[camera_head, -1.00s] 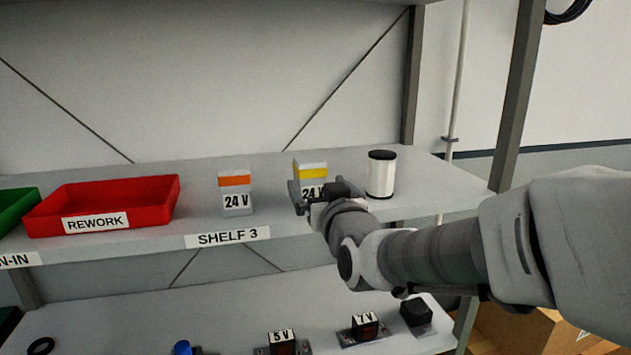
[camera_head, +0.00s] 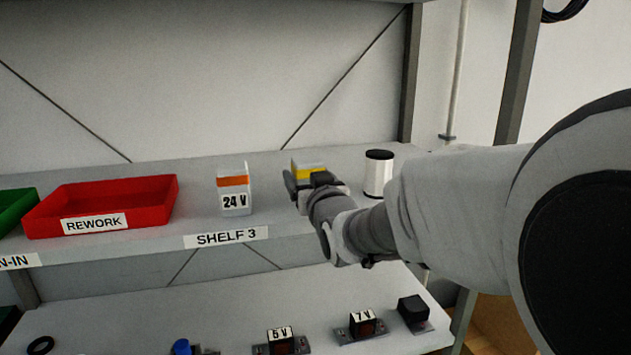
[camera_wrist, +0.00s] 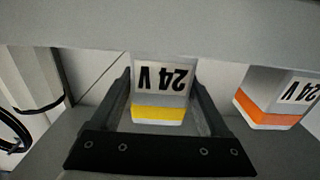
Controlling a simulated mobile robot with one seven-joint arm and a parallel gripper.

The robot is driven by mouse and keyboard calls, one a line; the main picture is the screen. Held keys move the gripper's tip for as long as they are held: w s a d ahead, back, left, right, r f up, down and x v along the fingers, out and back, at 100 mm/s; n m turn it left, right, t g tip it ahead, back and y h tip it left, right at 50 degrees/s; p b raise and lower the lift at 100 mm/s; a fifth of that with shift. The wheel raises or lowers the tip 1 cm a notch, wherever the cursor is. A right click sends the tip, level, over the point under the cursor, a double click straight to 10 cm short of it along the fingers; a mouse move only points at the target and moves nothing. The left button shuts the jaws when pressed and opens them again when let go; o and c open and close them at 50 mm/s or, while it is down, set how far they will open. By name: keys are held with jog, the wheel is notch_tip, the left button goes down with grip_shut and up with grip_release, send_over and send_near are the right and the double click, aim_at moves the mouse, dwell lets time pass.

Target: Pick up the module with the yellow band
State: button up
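The module with the yellow band (camera_head: 307,166) stands on the upper shelf, its lower part hidden behind my gripper (camera_head: 306,183) in the head view. In the wrist view, which is upside down, the module (camera_wrist: 158,112) shows its 24 V label and yellow band between my two fingers. My gripper is open, with one finger on each side of the module. Only slim gaps show at the fingertips, and I cannot tell whether either finger touches it.
A similar 24 V module with an orange band (camera_head: 234,189) stands to the left. A black-capped white cylinder (camera_head: 377,176) stands to the right, partly behind my arm. A red REWORK tray (camera_head: 105,204) is farther left. Several small parts lie on the lower shelf.

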grip_shut()
jog(key=shift+r, duration=0.1)
